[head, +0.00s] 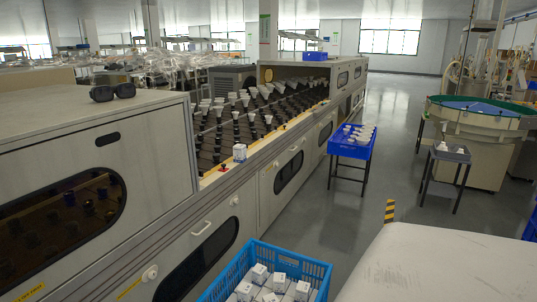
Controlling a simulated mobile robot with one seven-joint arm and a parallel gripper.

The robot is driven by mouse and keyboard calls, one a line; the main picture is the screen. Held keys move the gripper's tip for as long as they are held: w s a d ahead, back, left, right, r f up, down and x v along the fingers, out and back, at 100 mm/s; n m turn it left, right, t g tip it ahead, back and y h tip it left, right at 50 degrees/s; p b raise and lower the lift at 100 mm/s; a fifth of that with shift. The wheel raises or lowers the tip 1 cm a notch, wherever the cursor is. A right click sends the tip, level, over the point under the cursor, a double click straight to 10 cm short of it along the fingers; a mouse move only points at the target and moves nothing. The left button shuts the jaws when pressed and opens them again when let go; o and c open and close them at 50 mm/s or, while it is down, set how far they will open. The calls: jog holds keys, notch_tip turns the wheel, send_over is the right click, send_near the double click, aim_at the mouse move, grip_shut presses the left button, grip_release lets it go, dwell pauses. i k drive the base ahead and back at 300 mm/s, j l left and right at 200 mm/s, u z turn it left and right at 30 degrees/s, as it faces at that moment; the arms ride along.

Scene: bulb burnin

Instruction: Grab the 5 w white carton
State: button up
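A small white carton (239,152) with bluish print stands alone on the yellowish front ledge of the long burn-in machine. Several more white cartons (259,273) with dark marks on their tops sit in the blue crate (317,268) at the bottom centre. The print on all of them is too small to read, so I cannot tell which is 5 W. The lower part of the crate is cut off by the picture edge. My gripper is not in view.
The burn-in machine (265,175) holds rows of bulbs on dark sockets. A blue tray (350,150) of bulbs stands on a black-legged stand beyond. Grey floor (330,215) is open right of the machine.

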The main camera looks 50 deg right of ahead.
aim_at(239, 151)
jog(key=z, duration=1.85)
jog(key=i+l, duration=0.1)
jog(key=l, duration=0.3)
jog(key=i+l+z, duration=0.1)
jog(key=l, duration=0.3)
jog(key=i+l+z, duration=0.3)
jog(key=i+l, duration=0.55)
jog(key=i, duration=0.25)
jog(key=i+l+z, duration=0.1)
jog(key=i, duration=0.25)
jog(key=i+l+z, duration=0.1)
jog(key=i+l, duration=0.15)
jog(key=i, duration=0.15)
jog(key=i+l+u, duration=0.1)
jog(key=i+u, duration=0.35)
jog(key=i, duration=0.7)
jog(key=i+u, duration=0.4)
jog(key=i+l+u, duration=0.2)
jog(key=i+u, duration=0.2)
jog(key=i, duration=0.2)
